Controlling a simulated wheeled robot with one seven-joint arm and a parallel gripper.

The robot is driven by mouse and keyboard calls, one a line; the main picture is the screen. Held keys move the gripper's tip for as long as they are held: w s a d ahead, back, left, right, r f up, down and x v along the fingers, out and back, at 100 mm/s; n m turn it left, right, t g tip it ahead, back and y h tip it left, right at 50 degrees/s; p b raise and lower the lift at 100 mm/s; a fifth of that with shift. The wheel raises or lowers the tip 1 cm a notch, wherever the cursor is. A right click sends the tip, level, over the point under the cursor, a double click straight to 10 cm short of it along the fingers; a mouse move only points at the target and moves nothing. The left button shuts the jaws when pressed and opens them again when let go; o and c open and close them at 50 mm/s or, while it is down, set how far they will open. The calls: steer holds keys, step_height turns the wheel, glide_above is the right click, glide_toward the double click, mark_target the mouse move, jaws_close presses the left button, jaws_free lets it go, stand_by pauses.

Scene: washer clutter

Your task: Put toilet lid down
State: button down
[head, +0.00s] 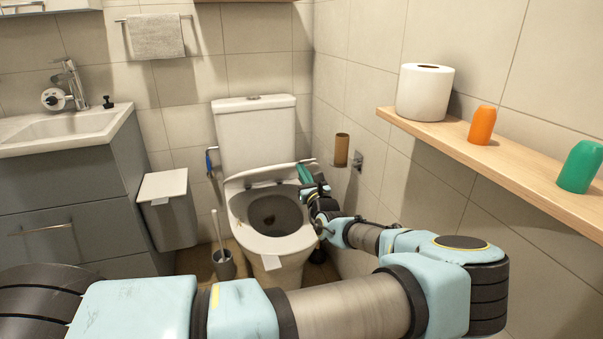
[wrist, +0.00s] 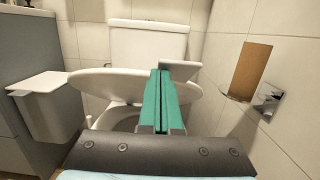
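The white toilet (head: 285,248) stands against the back wall, with its bowl opening uncovered in the head view. Its lid (head: 262,171) is partly raised and tilted, between the tank and the bowl. In the wrist view the lid (wrist: 105,79) shows as a flattened oval in front of the tank. My gripper (head: 304,172) is at the right side of the lid. Its green fingers (wrist: 161,88) are together, with nothing seen between them, and overlap the lid's right part in the wrist view. I cannot tell whether they touch it.
A lidded bin (head: 168,215) and a toilet brush (head: 222,262) stand left of the toilet. A brown roll (head: 341,150) and its holder are on the right wall, close to my arm. A wooden shelf (head: 460,150) juts out at right. The vanity (head: 60,200) is at left.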

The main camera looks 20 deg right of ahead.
steer(key=w+r+p, duration=0.2)
steer(key=r+p, duration=0.1)
steer(key=w+r+g+p, duration=0.1)
steer(key=w+r+p, duration=0.1)
steer(key=r+p, duration=0.1)
steer(key=w+r+g+p, duration=0.1)
steer(key=w+r+p, duration=0.1)
steer(key=r+p, duration=0.1)
steer(key=shift+w+d+r+p, duration=0.1)
steer(key=shift+w+d+p, duration=0.25)
steer(key=shift+p, duration=0.25)
steer(key=w+d+r+g+p, duration=0.1)
steer(key=w+r+g+p, duration=0.1)
steer(key=w+r+p, duration=0.3)
steer(key=shift+w+r+g+y+p, duration=0.35)
steer(key=shift+w+p, duration=0.95)
steer(key=shift+w, duration=0.55)
steer(key=shift+d, duration=0.1)
